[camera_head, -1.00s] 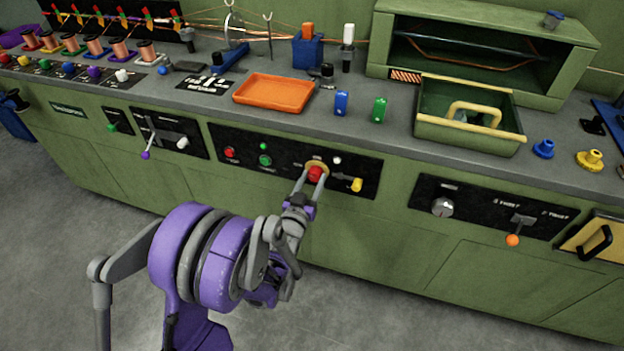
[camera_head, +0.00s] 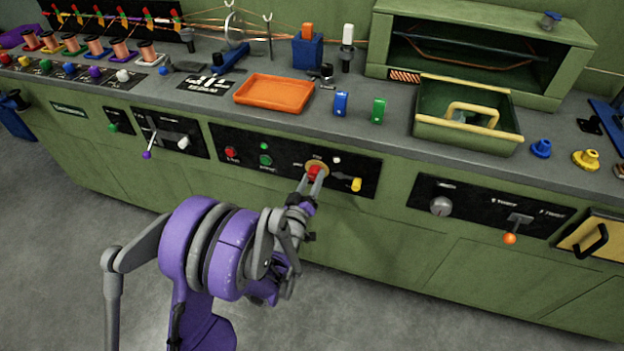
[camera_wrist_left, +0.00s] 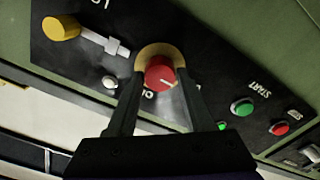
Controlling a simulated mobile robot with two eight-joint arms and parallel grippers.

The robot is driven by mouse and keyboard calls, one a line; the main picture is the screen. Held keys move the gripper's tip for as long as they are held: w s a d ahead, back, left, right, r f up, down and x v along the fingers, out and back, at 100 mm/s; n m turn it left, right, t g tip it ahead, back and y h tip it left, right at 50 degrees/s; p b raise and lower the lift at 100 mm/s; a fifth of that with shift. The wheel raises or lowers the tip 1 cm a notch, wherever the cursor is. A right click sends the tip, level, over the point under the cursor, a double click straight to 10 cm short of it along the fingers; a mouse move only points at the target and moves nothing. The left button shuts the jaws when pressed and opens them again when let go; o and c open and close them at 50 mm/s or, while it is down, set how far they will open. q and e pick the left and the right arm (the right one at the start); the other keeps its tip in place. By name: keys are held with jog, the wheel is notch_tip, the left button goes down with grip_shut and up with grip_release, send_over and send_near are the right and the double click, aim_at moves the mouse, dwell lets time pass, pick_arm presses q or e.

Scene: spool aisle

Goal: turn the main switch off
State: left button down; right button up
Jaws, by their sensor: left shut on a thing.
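The main switch is a red rotary knob (camera_head: 315,173) on a yellow ring in the black front panel of the green bench. My left gripper (camera_head: 312,179) reaches up to it, its two fingers shut on the knob's sides. In the left wrist view the knob (camera_wrist_left: 160,75) sits between the fingertips of the gripper (camera_wrist_left: 160,80). A pale mark on its face points toward the lower right of that view. The lettering around the ring is partly hidden by the fingers. My right gripper is not in view.
A yellow-handled lever (camera_head: 355,184) is right of the knob; a green button (camera_head: 265,160) and a red button (camera_head: 231,152) are to its left. An orange tray (camera_head: 274,93) and a green tote (camera_head: 467,136) stand on the bench above. The floor in front is clear.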

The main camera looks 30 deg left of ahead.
pick_arm(q)
jog(key=shift+c, duration=1.4)
grip_release()
jog(key=v, duration=1.1)
jog(key=shift+b, duration=0.35)
jog(key=shift+w+d, duration=0.1)
jog(key=shift+d, duration=0.05)
